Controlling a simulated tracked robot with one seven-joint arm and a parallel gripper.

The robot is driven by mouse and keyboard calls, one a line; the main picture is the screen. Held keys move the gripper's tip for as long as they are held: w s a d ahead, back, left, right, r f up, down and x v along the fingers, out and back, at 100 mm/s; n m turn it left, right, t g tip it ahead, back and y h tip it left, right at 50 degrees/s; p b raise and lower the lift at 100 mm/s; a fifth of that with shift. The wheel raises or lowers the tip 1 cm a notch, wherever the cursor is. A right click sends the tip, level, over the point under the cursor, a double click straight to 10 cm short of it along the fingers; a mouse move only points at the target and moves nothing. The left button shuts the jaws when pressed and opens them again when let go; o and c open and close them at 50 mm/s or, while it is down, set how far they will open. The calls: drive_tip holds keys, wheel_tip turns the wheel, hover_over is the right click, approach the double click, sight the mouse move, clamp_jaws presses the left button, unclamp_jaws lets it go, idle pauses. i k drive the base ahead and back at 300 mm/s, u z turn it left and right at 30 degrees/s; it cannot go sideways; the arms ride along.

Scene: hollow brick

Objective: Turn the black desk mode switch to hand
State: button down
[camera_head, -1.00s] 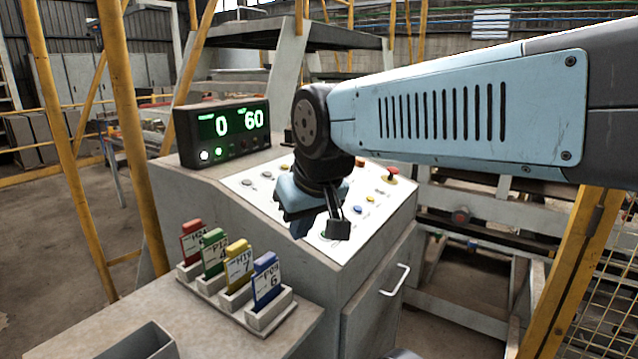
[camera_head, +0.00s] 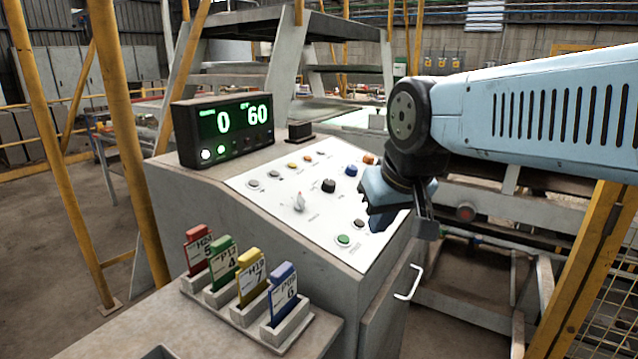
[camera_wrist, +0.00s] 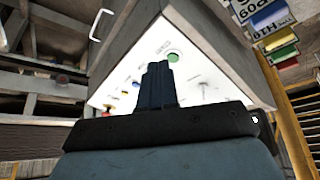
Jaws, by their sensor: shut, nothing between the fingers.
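The black desk mode switch (camera_head: 328,186) is a round black knob on the white sloping panel (camera_head: 265,205) of the grey desk. Its pointer direction is too small to read. My gripper (camera_head: 379,224) is shut and empty, over the panel's right edge, to the right of the switch and apart from it. In the wrist view the shut fingers (camera_wrist: 160,75) reach over the panel and hide part of it; I cannot make out the black switch there.
A pale selector (camera_head: 299,203), a green button (camera_head: 344,240), a blue knob (camera_head: 351,170) and several small buttons share the panel. A lit display (camera_head: 222,130) stands behind. Coloured tags (camera_head: 252,278) stand in holders at front. A door handle (camera_head: 409,283) sticks out at right.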

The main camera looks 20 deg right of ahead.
sight(328, 185)
drive_tip(key=u, duration=0.8)
drive_tip(key=k, duration=1.6)
drive_tip(key=z, duration=1.15)
drive_tip(key=i, duration=1.7)
drive_tip(key=u, duration=0.05)
